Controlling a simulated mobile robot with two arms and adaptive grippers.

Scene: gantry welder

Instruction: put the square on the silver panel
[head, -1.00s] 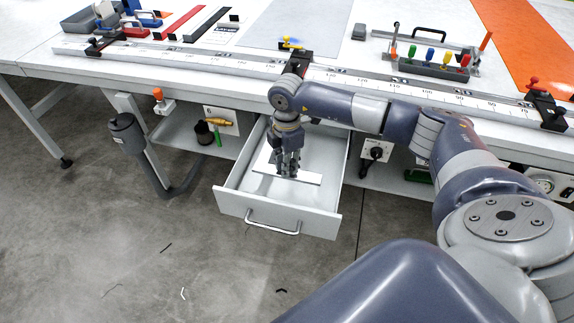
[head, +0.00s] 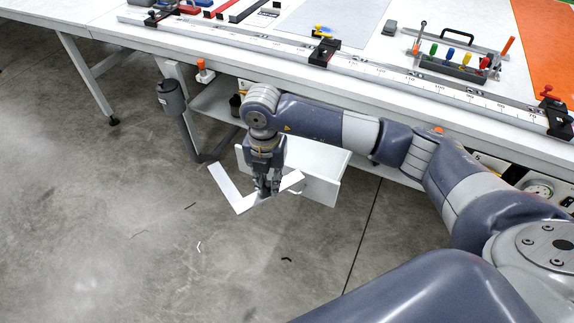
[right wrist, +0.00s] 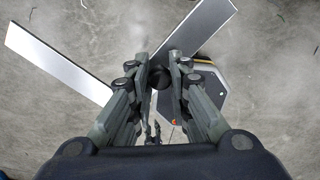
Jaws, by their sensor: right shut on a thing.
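The square is a flat, L-shaped silver-white piece (head: 224,187), which also shows in the right wrist view (right wrist: 60,65). My right gripper (head: 266,190) is shut on one limb of it, and its fingers also show in the right wrist view (right wrist: 165,75). The square hangs in the air over the floor, in front of the drawer, with its free limb pointing up-left in the head view. The silver panel (head: 330,20) is a flat grey sheet on the table top, behind the long ruler rail. My left gripper is not in view.
The white drawer (head: 318,189) stands out under the table, partly hidden by my right arm. The ruler rail (head: 400,82) with black clamps (head: 324,52) runs along the table's front. A rack of coloured-handled tools (head: 455,70) stands right of the panel. An orange sheet (head: 545,40) lies farther right.

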